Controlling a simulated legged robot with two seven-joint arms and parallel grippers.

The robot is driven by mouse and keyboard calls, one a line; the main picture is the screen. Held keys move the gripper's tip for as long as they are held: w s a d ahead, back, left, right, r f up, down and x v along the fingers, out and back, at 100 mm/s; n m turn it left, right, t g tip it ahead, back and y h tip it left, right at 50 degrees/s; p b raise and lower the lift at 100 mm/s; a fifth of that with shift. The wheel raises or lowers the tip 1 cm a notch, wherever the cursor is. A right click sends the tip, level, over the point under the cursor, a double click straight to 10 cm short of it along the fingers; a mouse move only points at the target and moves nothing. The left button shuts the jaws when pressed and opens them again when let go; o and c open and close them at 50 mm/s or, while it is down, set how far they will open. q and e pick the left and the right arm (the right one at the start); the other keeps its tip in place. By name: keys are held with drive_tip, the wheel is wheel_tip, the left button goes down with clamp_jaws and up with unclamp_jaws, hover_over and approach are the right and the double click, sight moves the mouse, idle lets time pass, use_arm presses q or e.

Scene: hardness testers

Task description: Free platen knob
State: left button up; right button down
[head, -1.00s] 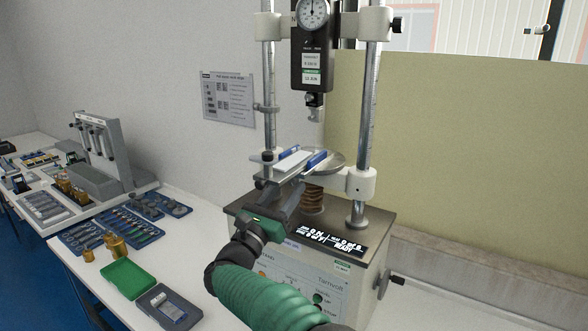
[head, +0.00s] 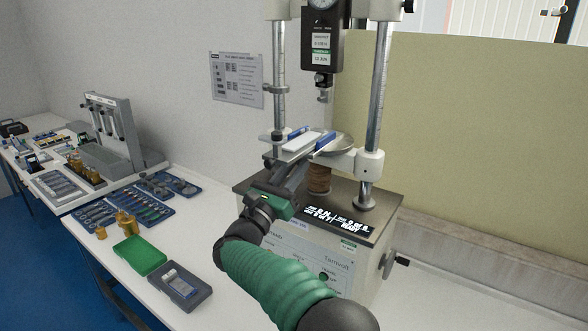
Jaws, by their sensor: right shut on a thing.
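My right gripper (head: 292,172) reaches up to the front of this fixture. It is shut, with its fingertips just under the fixture's front edge. The thing between its fingers, apparently the platen knob, is hidden by the fingers. A small dark-topped post (head: 278,137) stands at the fixture's left end, apart from the fingers. My left gripper is out of view.
A green tray (head: 139,256), a dark case (head: 171,287), brass weights (head: 126,222) and blue tool trays (head: 125,212) lie on the white bench to the left.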

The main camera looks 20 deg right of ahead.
drive_tip(key=shift+f, duration=0.2)
drive_tip(key=shift+s+d+n+t+y+b, duration=0.1)
drive_tip(key=shift+n+t+y+b, duration=0.55)
drive_tip(key=shift+n+b, duration=0.8)
drive_tip(key=shift+w+d+n+t+y+b, duration=0.1)
drive_tip(key=shift+n+t+y+b, duration=0.25)
drive_tip(key=shift+n+y+b, duration=1.1)
drive_tip(key=shift+s+n+t+y+b, duration=0.15)
drive_tip(key=shift+n+t+b, duration=0.55)
drive_tip(key=shift+n, duration=1.4)
drive_tip(key=shift+g, duration=0.3)
drive_tip(key=c, duration=1.6)
unclamp_jaws()
drive_tip(key=shift+f, duration=0.1)
drive_tip(key=o, duration=0.4)
drive_tip(key=shift+w+d, duration=0.2)
drive_tip(key=shift+w, duration=0.05)
drive_tip(key=shift+c, duration=0.2)
drive_tip(key=shift+s, duration=0.1)
